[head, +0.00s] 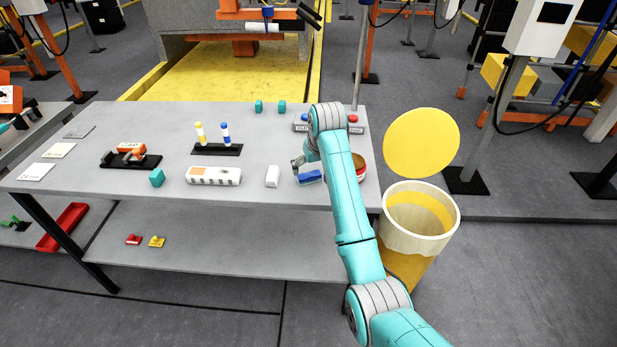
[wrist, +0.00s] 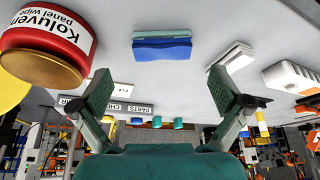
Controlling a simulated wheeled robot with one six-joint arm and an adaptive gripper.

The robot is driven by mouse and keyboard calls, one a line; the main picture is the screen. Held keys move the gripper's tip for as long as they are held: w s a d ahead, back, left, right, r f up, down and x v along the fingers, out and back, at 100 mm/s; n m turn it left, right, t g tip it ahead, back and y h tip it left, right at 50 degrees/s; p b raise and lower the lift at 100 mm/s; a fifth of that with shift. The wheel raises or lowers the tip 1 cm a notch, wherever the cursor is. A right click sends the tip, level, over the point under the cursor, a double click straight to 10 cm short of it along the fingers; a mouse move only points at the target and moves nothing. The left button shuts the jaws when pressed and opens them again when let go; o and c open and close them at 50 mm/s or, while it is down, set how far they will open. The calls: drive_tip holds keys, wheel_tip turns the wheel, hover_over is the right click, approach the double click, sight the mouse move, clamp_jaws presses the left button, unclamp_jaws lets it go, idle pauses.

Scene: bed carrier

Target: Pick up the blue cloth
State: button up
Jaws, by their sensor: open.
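The blue cloth (head: 309,177) lies folded on the grey table, near its front edge and to the right of a small white block. It also shows in the wrist view (wrist: 162,48), in the upper middle. My gripper (head: 299,162) is above the table, close to the cloth. In the wrist view my gripper (wrist: 165,90) has its two fingers spread wide with nothing between them. The cloth appears beyond the fingertips, roughly centred between them, and apart from both.
A red tin labelled panel wipe (wrist: 45,50) stands beside the cloth. The white block (head: 272,176) and a long white box (head: 213,176) are to its left. A yellow bin (head: 408,262) stands right of the table (head: 262,195). Parts bins with labels are behind.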

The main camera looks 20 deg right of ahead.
sight(309, 174)
drive_tip(key=shift+x, duration=2.75)
drive_tip(key=shift+w+a, duration=0.1)
drive_tip(key=shift+a, duration=0.05)
drive_tip(key=c, duration=1)
drive_tip(key=shift+r, duration=0.15)
wheel_tip(309, 174, up, 10)
drive_tip(key=shift+f, duration=0.1)
